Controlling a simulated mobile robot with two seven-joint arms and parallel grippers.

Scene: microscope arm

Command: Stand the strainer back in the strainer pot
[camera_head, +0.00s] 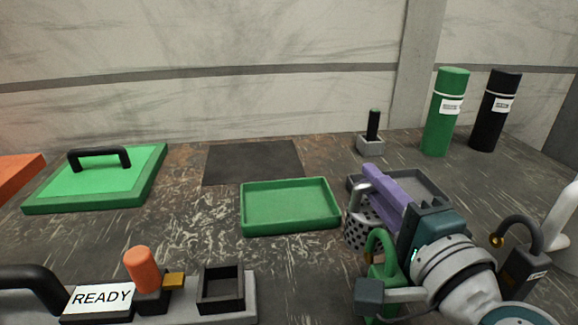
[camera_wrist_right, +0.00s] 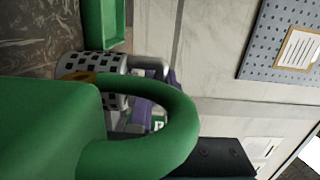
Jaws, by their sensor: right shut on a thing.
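The strainer is a pale perforated cup (camera_head: 358,232) with a bent metal neck and a purple handle (camera_head: 383,192), right of the green tray in the head view. The cup also shows in the right wrist view (camera_wrist_right: 88,65). My right gripper (camera_head: 412,228) is shut on the purple handle. The strainer's lower end is partly hidden behind a green spouted bottle, so I cannot tell whether it touches the table. I cannot identify the strainer pot with certainty. My left gripper is out of view.
The green bottle (camera_head: 384,275) stands close by my right gripper; its spout (camera_wrist_right: 165,105) arches before the wrist camera. A black bottle (camera_head: 522,270) is at right. The green tray (camera_head: 290,230) looks empty. A grey tray (camera_head: 430,181) lies behind the strainer. A dark mat (camera_head: 253,162) is bare.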

